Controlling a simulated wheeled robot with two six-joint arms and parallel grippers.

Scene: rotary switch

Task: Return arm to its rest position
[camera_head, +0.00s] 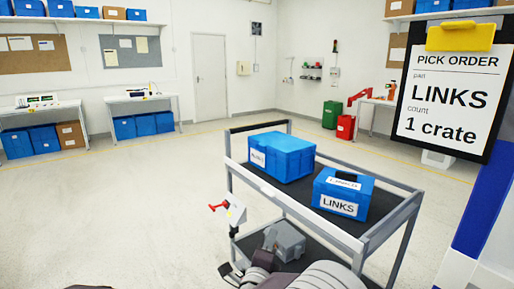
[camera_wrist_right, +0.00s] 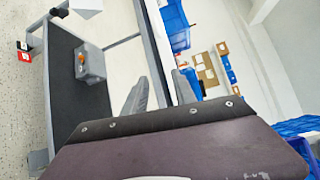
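My right gripper (camera_head: 240,271) is low in the head view, in front of the cart near its lower shelf. In the right wrist view its two grey fingers (camera_wrist_right: 162,88) stand apart with nothing between them. A switch panel with a red handle (camera_head: 220,206) is on a post at the cart's near left corner. A grey box (camera_head: 285,241) sits on the lower shelf, apart from the fingers; in the right wrist view it shows an orange knob (camera_wrist_right: 81,58). My left gripper is not in view.
The cart (camera_head: 386,213) carries a large blue crate (camera_head: 282,156) and a smaller blue crate labelled LINKS (camera_head: 343,192) on its upper deck. A pick order board (camera_head: 447,95) is at the right. Open floor (camera_head: 120,210) lies left of the cart.

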